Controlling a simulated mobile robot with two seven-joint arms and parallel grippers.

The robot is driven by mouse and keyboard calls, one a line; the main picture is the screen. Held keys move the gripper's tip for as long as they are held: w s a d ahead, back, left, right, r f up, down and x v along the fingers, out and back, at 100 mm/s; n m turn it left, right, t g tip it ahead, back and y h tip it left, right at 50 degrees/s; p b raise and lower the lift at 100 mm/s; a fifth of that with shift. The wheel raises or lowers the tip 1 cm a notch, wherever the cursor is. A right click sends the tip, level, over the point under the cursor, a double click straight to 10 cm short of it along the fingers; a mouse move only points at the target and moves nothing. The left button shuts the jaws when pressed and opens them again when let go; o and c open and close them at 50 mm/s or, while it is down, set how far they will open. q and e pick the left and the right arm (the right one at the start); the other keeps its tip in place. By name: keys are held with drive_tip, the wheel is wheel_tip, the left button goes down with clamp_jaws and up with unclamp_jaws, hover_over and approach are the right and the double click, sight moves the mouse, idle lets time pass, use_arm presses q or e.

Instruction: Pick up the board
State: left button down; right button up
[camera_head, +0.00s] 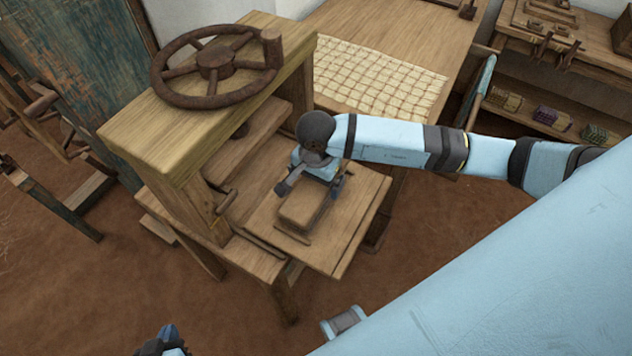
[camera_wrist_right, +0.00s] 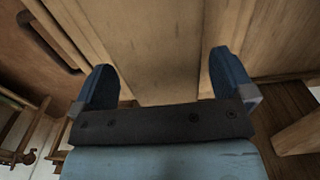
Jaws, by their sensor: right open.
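The board appears to be the small brown wooden piece (camera_head: 304,206) lying on the flat wooden bed of the press (camera_head: 352,225) in the head view. My right gripper (camera_head: 310,208) reaches down over it from the right. In the right wrist view, the open blue fingers (camera_wrist_right: 163,84) stand on either side of a pale wooden surface (camera_wrist_right: 160,55). I cannot tell whether they touch it. The gripper and wrist hide part of the board in the head view. My left gripper (camera_head: 165,343) is at the bottom edge, cut off and away from the press.
The press has a thick top beam (camera_head: 185,135) with a rusty handwheel (camera_head: 217,67), close to the left of my right wrist. A table with a pale grid (camera_head: 378,78) stands behind. A shelf (camera_head: 540,100) is at the right. Bare earth floor lies in front.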

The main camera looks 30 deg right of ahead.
drive_tip(key=c, duration=0.9)
drive_tip(key=shift+r, duration=0.1)
drive_tip(key=shift+c, duration=0.2)
